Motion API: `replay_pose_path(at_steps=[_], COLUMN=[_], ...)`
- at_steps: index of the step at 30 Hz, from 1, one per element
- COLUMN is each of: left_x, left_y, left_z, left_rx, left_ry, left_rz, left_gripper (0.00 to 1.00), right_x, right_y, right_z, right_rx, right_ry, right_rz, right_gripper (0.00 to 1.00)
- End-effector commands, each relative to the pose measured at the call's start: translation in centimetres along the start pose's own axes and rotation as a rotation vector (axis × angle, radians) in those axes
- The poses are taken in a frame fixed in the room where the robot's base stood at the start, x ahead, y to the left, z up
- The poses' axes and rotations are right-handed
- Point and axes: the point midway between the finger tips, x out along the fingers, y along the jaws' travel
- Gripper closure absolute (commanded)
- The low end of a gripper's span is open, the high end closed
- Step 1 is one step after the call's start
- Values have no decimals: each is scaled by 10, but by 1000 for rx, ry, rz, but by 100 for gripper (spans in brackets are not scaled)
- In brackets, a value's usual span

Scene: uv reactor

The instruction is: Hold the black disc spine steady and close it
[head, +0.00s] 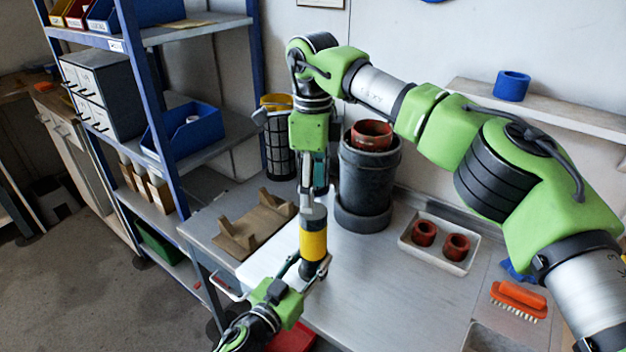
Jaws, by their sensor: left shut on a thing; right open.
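The black disc spine (313,218) stands roughly upright near the middle of the head view, with a wide yellow band (313,243) around its lower part. My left gripper (310,268) is shut on its lower end, coming from the bottom left. My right gripper (312,196) points down from above, its fingers open at the spine's top end. The fingers partly cover that top, so I cannot tell whether they touch it or how its closure sits.
A dark vessel (362,183) with a red-brown ring (371,135) stands behind, right of the spine. A black mesh cylinder (278,148) stands behind left. A brown cradle (257,222) lies left. A white tray (411,243) with two red-brown rings and an orange brush (519,297) lie right.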

Motion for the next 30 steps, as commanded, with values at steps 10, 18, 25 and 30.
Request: replay_pose_path(at_steps=[10, 18, 25, 30], left_x=[0, 0, 0, 0], left_y=[0, 0, 0, 0], left_z=[0, 0, 0, 0], left_rx=[0, 0, 0, 0], left_ry=[0, 0, 0, 0], left_rz=[0, 0, 0, 0], left_gripper=[100, 100, 100, 100], right_x=[52, 62, 62, 62], right_y=[0, 0, 0, 0], right_z=[0, 0, 0, 0], right_rx=[0, 1, 1, 1], right_ry=[0, 0, 0, 0], right_rz=[2, 1, 1, 1], right_gripper=[46, 46, 59, 86])
